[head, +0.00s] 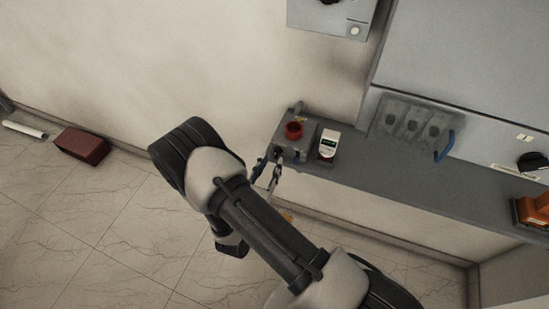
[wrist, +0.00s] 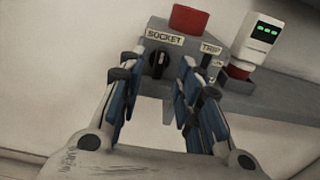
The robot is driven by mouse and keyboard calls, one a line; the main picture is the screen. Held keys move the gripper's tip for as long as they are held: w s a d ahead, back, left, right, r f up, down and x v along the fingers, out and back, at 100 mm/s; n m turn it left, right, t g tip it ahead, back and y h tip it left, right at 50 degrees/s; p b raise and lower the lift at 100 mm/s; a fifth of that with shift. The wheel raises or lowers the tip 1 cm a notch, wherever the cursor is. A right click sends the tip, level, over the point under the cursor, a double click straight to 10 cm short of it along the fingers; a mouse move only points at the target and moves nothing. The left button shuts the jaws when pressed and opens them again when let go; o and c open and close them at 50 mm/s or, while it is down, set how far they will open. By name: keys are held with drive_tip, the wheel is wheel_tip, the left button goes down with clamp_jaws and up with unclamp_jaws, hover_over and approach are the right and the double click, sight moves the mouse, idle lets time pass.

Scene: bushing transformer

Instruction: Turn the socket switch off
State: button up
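The socket switch (wrist: 158,64) is a black rotary knob on the front of a grey box (wrist: 152,27), below a label reading SOCKET. In the wrist view my gripper (wrist: 152,72) is open, with its blue-padded fingers on either side of the knob in the picture. I cannot tell how far the fingertips are from the knob. In the head view my gripper (head: 266,172) is at the front of the grey box (head: 292,145), and the knob is hard to make out there.
A red block (wrist: 188,19) is on the box, and a TRIP label (wrist: 210,48) with a small switch is right of the knob. A white device with a green display (head: 329,140) stands beside the box on the grey shelf (head: 380,180). A grey panel with handles (head: 410,124) is further right.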

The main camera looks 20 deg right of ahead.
sight(275, 155)
drive_tip(key=shift+x, duration=2)
drive_tip(key=shift+c, duration=0.3)
clamp_jaws()
